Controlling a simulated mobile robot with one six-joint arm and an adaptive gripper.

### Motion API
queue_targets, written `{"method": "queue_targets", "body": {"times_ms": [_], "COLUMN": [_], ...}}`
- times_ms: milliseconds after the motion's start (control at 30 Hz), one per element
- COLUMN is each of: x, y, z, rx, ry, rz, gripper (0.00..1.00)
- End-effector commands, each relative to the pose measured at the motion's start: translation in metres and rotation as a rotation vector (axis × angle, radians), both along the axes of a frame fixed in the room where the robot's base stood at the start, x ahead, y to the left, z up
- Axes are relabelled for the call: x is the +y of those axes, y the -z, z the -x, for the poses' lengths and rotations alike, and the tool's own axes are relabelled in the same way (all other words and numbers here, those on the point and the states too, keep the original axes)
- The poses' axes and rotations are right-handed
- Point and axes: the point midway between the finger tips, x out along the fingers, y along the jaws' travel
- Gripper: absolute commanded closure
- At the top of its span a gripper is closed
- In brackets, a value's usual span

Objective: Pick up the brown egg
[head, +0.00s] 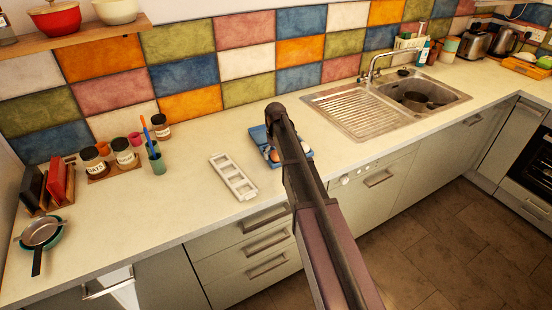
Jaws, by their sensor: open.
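A blue tray (259,134) lies on the counter, largely covered by my arm. An egg-like brownish thing (274,156) shows in it just left of the arm. My gripper (271,146) is over the tray at the end of my arm, mostly hidden by the wrist. It is open, with nothing visibly held. Its fingertips and their gap to the egg cannot be made out.
A white holder with several square hollows (234,178) lies left of the tray on clear counter. A green cup with brushes (156,161) and jars (124,153) stand further left. The sink (390,101) is to the right. The tiled wall (247,62) runs behind.

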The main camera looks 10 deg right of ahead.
Motion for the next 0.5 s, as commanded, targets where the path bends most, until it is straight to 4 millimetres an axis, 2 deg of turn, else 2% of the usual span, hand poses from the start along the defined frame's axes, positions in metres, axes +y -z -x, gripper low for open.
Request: {"method": "queue_targets", "body": {"times_ms": [400, 467, 500], "x": [-0.0002, -0.0002, -0.0002], "y": [-0.0002, -0.0002, -0.0002], "z": [0.0000, 0.0000, 0.0000], "rx": [0.000, 0.000, 0.000], "ry": [0.000, 0.000, 0.000], "rz": [0.000, 0.000, 0.000], "gripper": [0.01, 0.18, 0.24]}}
